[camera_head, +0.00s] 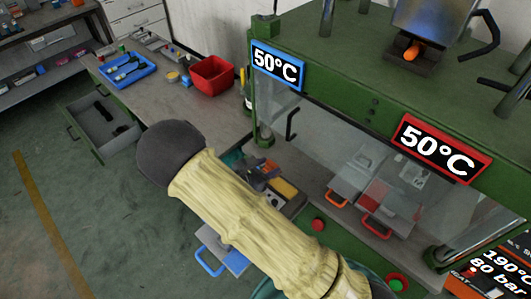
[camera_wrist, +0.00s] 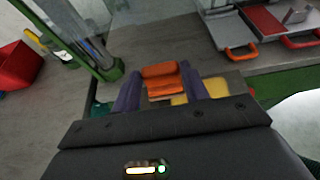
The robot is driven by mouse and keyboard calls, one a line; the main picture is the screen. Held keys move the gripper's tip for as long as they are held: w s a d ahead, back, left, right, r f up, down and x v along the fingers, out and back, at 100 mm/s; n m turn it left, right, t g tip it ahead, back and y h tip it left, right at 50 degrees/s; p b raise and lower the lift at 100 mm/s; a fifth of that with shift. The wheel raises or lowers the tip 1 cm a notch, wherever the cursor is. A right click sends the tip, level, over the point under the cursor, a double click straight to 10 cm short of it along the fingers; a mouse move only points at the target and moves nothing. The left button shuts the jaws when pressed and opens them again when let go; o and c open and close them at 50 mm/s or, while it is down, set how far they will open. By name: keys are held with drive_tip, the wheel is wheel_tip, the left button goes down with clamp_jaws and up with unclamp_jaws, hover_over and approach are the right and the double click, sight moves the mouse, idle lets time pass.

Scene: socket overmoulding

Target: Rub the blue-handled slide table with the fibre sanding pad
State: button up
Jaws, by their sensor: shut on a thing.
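My gripper (camera_wrist: 159,76) is shut on an orange-brown block, which I take for the fibre sanding pad (camera_wrist: 161,72), held between its two dark fingers in the wrist view. In the head view the gripper is mostly hidden behind my own arm. The blue-handled slide table (camera_head: 234,260) is low in the head view, its blue handle (camera_head: 209,263) sticking out to the left; my arm covers part of it. It cannot be made out in the wrist view. The pad is apart from it, near a yellow block (camera_wrist: 190,99), also visible in the head view (camera_head: 284,188).
Orange-handled (camera_head: 345,188) and red-handled (camera_head: 380,213) slide tables stand inside the green press (camera_head: 373,80), behind a clear guard. A red bin (camera_head: 212,77) and blue tray (camera_head: 127,70) sit on the left bench. An open drawer (camera_head: 103,120) juts over the floor.

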drive_tip(key=shift+a+r+p, duration=0.1)
drive_tip(key=shift+r+p, duration=1.45)
drive_tip(key=shift+r, duration=0.95)
drive_tip(key=shift+f, duration=0.1)
